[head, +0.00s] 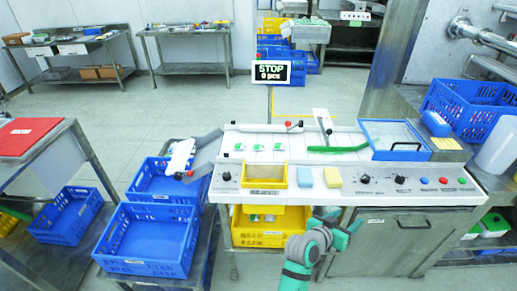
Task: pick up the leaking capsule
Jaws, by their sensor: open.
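Several small green-and-white capsules (260,147) lie in a spaced row on the white top of the machine, left of centre. They are too small in this view to tell which one leaks. My gripper (343,221) is teal, at the end of my arm in the lower middle. It is open and nothing shows between its fingers. It is in front of the machine's front panel and cabinet, to the right of the capsules and nearer to me, well apart from them.
A yellow bin (264,190) is set in the machine's front edge, above a yellow crate (258,239). Two small blocks (332,177) lie right of the bin. A clear-lidded blue frame (397,157) is on the right. Blue crates (147,258) stand at left. A screen (271,73) reads STOP, 0 pcs.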

